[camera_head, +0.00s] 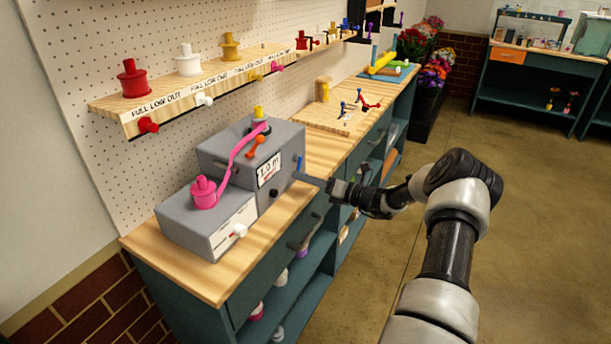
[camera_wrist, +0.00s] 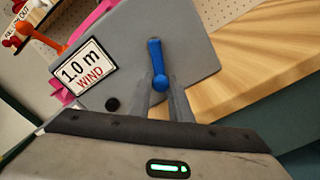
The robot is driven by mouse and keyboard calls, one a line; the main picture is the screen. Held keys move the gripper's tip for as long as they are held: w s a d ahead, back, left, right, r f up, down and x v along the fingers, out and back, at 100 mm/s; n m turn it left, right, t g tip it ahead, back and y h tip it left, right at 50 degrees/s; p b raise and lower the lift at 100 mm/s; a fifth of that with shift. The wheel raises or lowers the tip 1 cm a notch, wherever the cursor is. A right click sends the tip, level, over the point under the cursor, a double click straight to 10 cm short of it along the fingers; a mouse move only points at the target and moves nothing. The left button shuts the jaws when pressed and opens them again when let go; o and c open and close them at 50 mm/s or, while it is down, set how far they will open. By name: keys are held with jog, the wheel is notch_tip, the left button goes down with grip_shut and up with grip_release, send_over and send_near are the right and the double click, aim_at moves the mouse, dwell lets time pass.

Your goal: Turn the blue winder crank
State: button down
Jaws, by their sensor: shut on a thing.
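The grey winder box (camera_head: 247,158) stands on the wooden bench and carries a "1.0 m WIND" label. Its blue crank (camera_wrist: 156,62) is on the box face towards me; in the wrist view its arm points up, with a rounded knob at the lower end. The crank shows only as a small blue piece (camera_head: 299,163) in the head view. My gripper (camera_wrist: 163,95) has its two grey fingers on either side of the knob and is shut on it. My gripper also shows in the head view (camera_head: 312,180), reaching in from the right.
A pink ribbon spool (camera_head: 204,193) sits on the lower grey box, with ribbon running up to the winder. A shelf of spools (camera_head: 215,75) runs behind. The bench (camera_head: 318,150) is clear just right of the winder.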

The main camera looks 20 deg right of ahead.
jog(key=shift+w+r, duration=0.1)
jog(key=shift+r, duration=0.15)
dwell(0.3)
jog(key=c, duration=1.7)
grip_release()
jog(key=shift+c, duration=0.2)
jog(key=shift+o, duration=0.6)
jog(key=shift+f, duration=0.15)
jog(key=v, duration=1.7)
jog(key=shift+s, duration=0.25)
jog(key=shift+d, duration=0.1)
